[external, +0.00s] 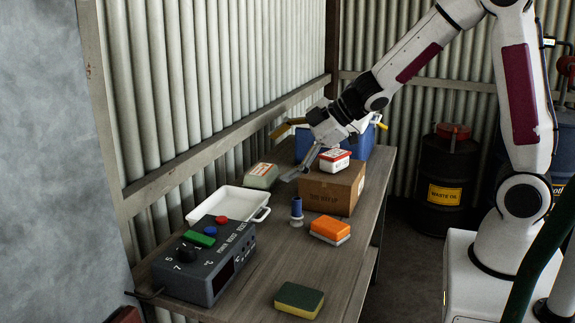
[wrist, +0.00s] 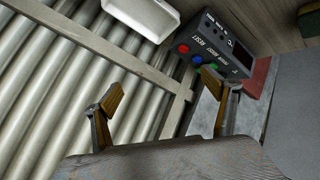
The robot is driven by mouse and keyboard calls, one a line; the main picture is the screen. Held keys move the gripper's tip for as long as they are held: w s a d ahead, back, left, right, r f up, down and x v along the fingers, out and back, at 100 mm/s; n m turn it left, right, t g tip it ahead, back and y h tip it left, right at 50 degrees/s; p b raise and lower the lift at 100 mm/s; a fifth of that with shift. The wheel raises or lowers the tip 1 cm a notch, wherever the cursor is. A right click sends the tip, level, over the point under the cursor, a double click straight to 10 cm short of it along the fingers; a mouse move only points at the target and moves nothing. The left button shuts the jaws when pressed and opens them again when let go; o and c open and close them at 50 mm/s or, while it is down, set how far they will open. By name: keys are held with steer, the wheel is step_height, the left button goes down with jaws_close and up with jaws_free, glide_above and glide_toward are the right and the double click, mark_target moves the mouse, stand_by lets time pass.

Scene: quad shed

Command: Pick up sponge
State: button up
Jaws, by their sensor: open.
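The sponge (external: 299,299), dark green on top with a yellow layer beneath, lies flat near the front of the wooden table (external: 325,262) in the external view. My gripper (external: 281,153) is high over the back of the table, far from the sponge. In the wrist view its two fingers (wrist: 168,104) are spread apart with nothing between them.
A control box (external: 205,262) with buttons and a white tray (external: 229,204) stand along the wall side. A cardboard box (external: 331,190), an orange-topped block (external: 330,230) and a blue-topped item (external: 297,211) stand mid-table. Table around the sponge is clear.

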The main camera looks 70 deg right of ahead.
mark_target(299, 296)
steer(key=s+a+f+n+g+y, duration=0.2)
steer(key=a+f+y, duration=0.1)
steer(key=a+f, duration=0.1)
steer(key=s+a+f+n+g+y, duration=0.1)
steer(key=a+f+n+g+y, duration=0.1)
steer(key=f, duration=0.5)
steer(key=s+a+f+n+g+y, duration=0.2)
steer(key=a+f+y, duration=0.2)
steer(key=a+f, duration=0.2)
steer(key=shift+s+f+y, duration=0.25)
steer(key=shift+s+y, duration=0.05)
steer(key=shift+s, duration=0.05)
steer(key=s+g+y, duration=0.1)
steer(key=s, duration=0.1)
steer(key=s+a+f+n+g, duration=0.1)
steer(key=s, duration=0.1)
steer(key=s+a+f+y, duration=0.1)
steer(key=s, duration=0.1)
steer(key=shift+f+g+y, duration=0.2)
steer(key=shift+g+y, duration=0.1)
steer(key=shift+g, duration=0.1)
steer(key=shift+s+d, duration=0.2)
steer(key=shift+s, duration=0.25)
steer(key=shift+a+f, duration=0.1)
steer(key=shift+a, duration=0.05)
steer(key=shift+a+f, duration=0.2)
steer(key=shift+a, duration=0.25)
steer(key=shift+x, duration=3.15)
